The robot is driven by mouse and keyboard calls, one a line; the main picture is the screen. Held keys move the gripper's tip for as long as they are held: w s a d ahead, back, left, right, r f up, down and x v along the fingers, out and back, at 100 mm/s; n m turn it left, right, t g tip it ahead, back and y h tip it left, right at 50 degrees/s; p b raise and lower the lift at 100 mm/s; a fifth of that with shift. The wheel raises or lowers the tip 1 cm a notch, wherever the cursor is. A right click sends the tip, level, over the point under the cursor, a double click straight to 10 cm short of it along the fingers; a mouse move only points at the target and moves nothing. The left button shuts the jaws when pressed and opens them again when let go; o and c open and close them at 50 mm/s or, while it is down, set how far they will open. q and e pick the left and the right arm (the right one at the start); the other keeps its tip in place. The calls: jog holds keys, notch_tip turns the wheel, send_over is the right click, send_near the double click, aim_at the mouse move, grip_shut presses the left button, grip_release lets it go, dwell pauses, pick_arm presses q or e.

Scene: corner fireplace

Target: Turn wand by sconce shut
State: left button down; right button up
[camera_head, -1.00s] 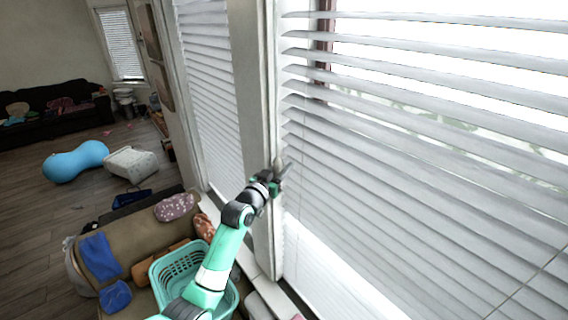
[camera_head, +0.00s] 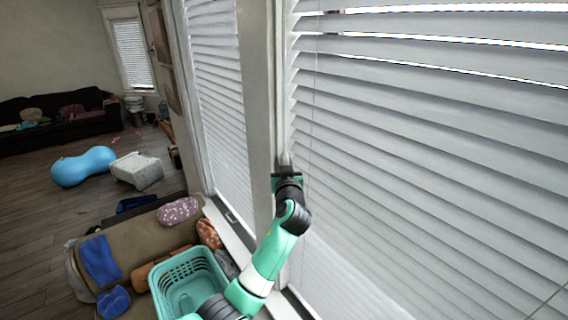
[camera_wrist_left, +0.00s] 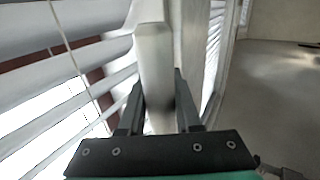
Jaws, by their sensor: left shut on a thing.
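The wand (camera_wrist_left: 155,55) is a pale, thick rod in the left wrist view, standing between the fingers of my left gripper (camera_wrist_left: 157,88). The gripper is shut on it. In the head view my left gripper (camera_head: 286,172) is at the left edge of the large window blind (camera_head: 420,150), and a short pale tip of the wand (camera_head: 284,158) shows above it. The blind's slats are mostly tilted shut, with bright gaps near the top. The left wrist view shows bright gaps between slats (camera_wrist_left: 60,90). I cannot make out a sconce. My right gripper is out of view.
A teal laundry basket (camera_head: 190,278) and a brown bench with cushions (camera_head: 140,240) stand below at the left. A second blind (camera_head: 215,100) hangs left of the window post (camera_head: 258,110). A blue peanut ball (camera_head: 84,166) and a white bin (camera_head: 138,170) lie on the floor.

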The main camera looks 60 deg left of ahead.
pick_arm(q)
jog(key=shift+f, duration=0.15)
jog(key=c, duration=0.6)
grip_release()
